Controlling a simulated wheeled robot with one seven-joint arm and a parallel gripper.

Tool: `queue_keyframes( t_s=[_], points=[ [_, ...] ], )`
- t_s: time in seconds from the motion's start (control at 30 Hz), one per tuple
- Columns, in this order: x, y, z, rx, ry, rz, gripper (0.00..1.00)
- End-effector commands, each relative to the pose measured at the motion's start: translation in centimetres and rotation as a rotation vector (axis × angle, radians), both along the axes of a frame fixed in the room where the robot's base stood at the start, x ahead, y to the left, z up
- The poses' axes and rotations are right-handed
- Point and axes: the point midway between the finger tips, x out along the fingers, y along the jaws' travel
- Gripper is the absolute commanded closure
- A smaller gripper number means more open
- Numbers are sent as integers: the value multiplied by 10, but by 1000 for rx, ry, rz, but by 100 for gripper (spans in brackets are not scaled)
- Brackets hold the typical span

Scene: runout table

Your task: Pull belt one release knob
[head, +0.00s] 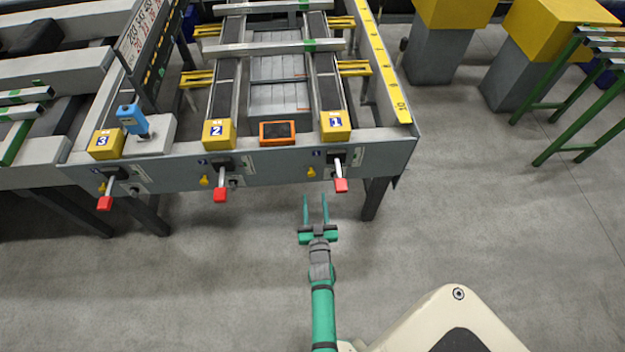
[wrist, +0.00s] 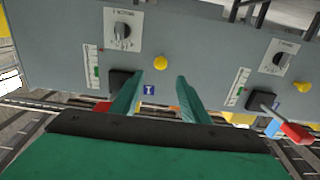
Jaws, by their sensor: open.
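The belt one release knob looks to be the small yellow knob (head: 311,172) on the grey front panel, left of the red-tipped lever (head: 340,184) under the yellow box marked 1 (head: 335,125). My gripper (head: 315,197) is open and empty, its two green fingers pointing at the panel, just short of the knob in the picture. In the wrist view, which looks upside down, the yellow knob (wrist: 161,63) shows just beyond and between the fingertips of my gripper (wrist: 160,76). Nothing is between the fingers. How far the tips are from the knob is hard to tell.
Belt two's red-tipped lever (head: 220,194) and yellow knob (head: 203,180) are to the left, and belt three's lever (head: 105,202) is further left. A table leg (head: 374,200) stands right of the fingers. The floor (head: 480,240) at right is clear.

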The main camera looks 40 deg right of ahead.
Motion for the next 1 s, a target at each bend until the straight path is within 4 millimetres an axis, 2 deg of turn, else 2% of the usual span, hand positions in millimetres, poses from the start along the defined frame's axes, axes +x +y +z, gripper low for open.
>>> queue_keyframes(
  t_s=[0.2,0.5,0.7,1.0],
  points=[
    [34,-20,2,-2,-2,1,59],
    [67,-41,1,-1,-1,1,59],
    [77,-46,1,0,0,1,59],
    [78,-47,1,-1,1,1,59]
  ],
)
